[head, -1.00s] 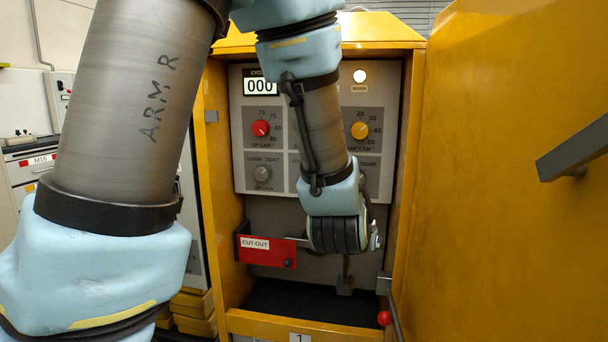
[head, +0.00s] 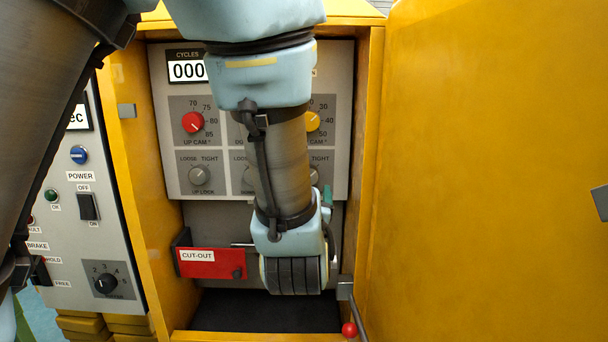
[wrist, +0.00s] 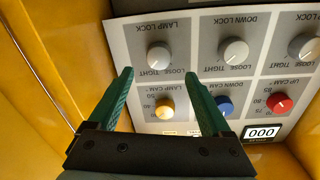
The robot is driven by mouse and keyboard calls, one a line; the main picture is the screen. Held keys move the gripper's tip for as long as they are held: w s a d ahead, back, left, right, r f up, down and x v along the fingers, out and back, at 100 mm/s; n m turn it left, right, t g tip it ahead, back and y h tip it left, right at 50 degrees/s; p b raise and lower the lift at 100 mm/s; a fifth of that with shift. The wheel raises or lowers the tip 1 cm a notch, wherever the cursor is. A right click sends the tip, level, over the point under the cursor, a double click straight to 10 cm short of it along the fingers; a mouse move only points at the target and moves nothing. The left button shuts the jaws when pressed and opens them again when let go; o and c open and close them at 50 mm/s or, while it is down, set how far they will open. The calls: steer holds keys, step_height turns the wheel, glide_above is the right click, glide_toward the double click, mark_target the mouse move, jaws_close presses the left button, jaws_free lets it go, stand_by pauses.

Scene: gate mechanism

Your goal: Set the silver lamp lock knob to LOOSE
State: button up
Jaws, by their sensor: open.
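The silver lamp lock knob (wrist: 158,55) is on the grey panel in the wrist view, which shows the panel upside down. LOOSE and TIGHT are printed beside it; I cannot clearly tell where its pointer stands. My gripper (wrist: 158,74) is open and empty, its green fingertips spread to either side of the knob's line. The fingers appear short of the knob, not gripping it. In the head view my arm hides most of the gripper and much of the lamp lock area.
Silver down lock (wrist: 236,52) and up lock (head: 199,175) knobs sit beside it. The yellow lamp cam knob (wrist: 164,107), blue down cam knob (wrist: 224,105) and red up cam knob (head: 193,122) are close by. Yellow cabinet walls and an open door (head: 480,170) flank the panel.

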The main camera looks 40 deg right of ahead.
steer(key=p+x, duration=0.1)
steer(key=x, duration=0.5)
steer(key=shift+w+d+p, duration=0.25)
steer(key=shift+d+p, duration=0.05)
jaws_close()
stand_by(0.4)
